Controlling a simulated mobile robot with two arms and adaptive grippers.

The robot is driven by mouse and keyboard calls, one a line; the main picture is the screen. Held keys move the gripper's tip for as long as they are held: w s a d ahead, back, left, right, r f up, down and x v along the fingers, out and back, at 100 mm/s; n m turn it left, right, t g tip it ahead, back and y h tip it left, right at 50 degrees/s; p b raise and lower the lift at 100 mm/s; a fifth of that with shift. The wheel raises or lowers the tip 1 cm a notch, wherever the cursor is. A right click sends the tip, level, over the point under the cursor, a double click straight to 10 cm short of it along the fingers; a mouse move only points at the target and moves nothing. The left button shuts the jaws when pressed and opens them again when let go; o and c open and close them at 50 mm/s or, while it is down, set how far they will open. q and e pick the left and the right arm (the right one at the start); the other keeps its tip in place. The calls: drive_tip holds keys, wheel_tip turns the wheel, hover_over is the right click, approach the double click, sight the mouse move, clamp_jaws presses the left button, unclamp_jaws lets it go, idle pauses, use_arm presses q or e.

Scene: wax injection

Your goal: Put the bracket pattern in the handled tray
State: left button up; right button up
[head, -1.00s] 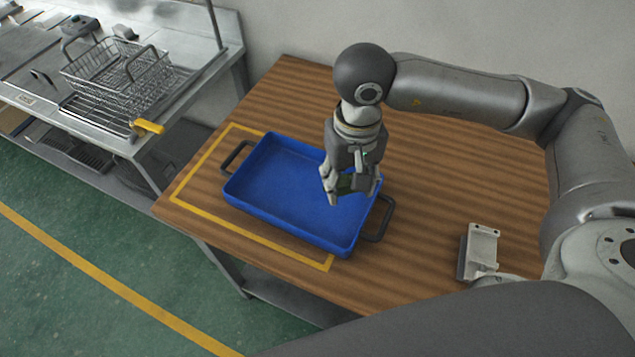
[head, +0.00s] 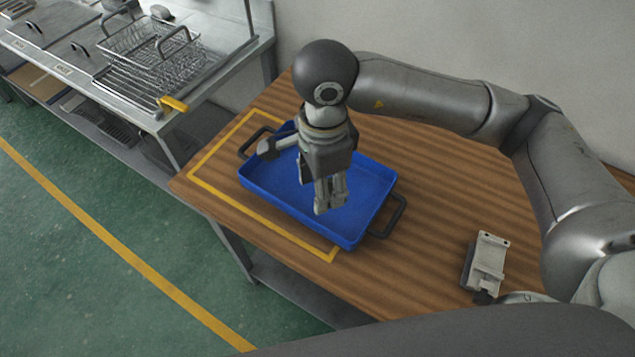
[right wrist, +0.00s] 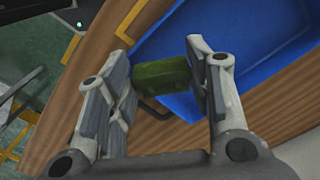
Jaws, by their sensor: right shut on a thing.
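The handled tray (head: 268,195) is blue with dark handles at its two ends and stands on the wooden table. It also shows in the right wrist view (right wrist: 250,38). My right gripper (head: 328,205) hangs over the tray, fingers pointing down. In the right wrist view my right gripper (right wrist: 160,82) is shut on a dark green block, the bracket pattern (right wrist: 165,80), held between its two finger pads. In the head view the fingers hide the pattern. I cannot tell its exact height above the tray floor. My left gripper is not in view.
A yellow outline (head: 215,185) on the table (head: 440,190) runs partly around the tray. A light grey metal piece (head: 487,262) sits at the table's right front. A steel bench (head: 75,80) with a wire basket (head: 150,50) stands at the left. The tray's visible floor is clear.

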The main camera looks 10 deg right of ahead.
drive_tip(key=a+r+m, duration=0.1)
drive_tip(key=a+m, duration=0.6)
drive_tip(key=m, duration=0.4)
drive_tip(key=shift+m, duration=0.3)
drive_tip(key=w+d+f+p, duration=0.1)
drive_tip(key=w+d+f, duration=0.1)
drive_tip(key=w, duration=0.1)
drive_tip(key=w+d+f+p, duration=0.2)
drive_tip(key=w+f, duration=0.1)
drive_tip(key=w, duration=0.1)
drive_tip(key=w+d+f+p, duration=0.1)
drive_tip(key=w+d+f, duration=0.1)
drive_tip(key=w+f, duration=0.1)
drive_tip(key=shift+w+d+f+p, duration=0.15)
drive_tip(key=shift+d+f+p, duration=0.05)
drive_tip(key=shift+d+p, duration=0.2)
drive_tip(key=shift+w+d+f, duration=0.15)
drive_tip(key=shift+w+f, duration=0.15)
drive_tip(key=shift+f, duration=0.2)
wheel_tip(320, 180, down, 3)
drive_tip(key=shift+r+p, duration=0.1)
drive_tip(key=shift+p, duration=0.95)
drive_tip(key=shift+w+f, duration=0.1)
drive_tip(key=shift+f, duration=0.15)
drive_tip(key=shift+f, duration=0.1)
